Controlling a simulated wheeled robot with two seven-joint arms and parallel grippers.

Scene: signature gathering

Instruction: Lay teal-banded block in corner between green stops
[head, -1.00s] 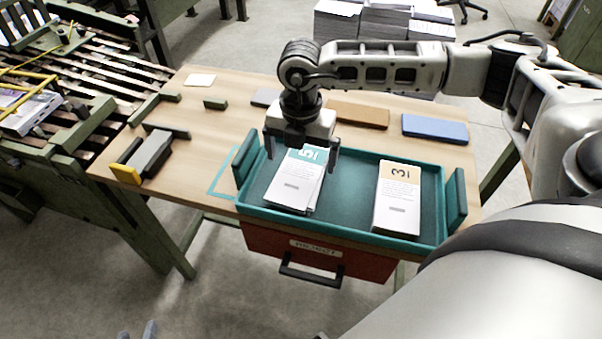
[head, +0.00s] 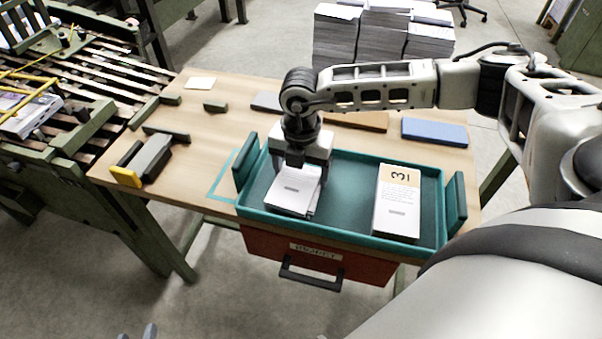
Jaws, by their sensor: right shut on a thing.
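The teal-banded block (head: 291,193) is a white printed stack on the left side of the teal tray (head: 345,180). Its teal band, seen earlier, is now covered by my right gripper (head: 299,170). That gripper points down and is shut on the block's far end.
A block with a tan band (head: 397,202) lies on the tray's right side. A grey tool with a yellow end (head: 148,160) lies at the table's left. Blue (head: 435,131) and brown (head: 358,120) slabs lie at the back. Bare wood lies between the stops and the tray.

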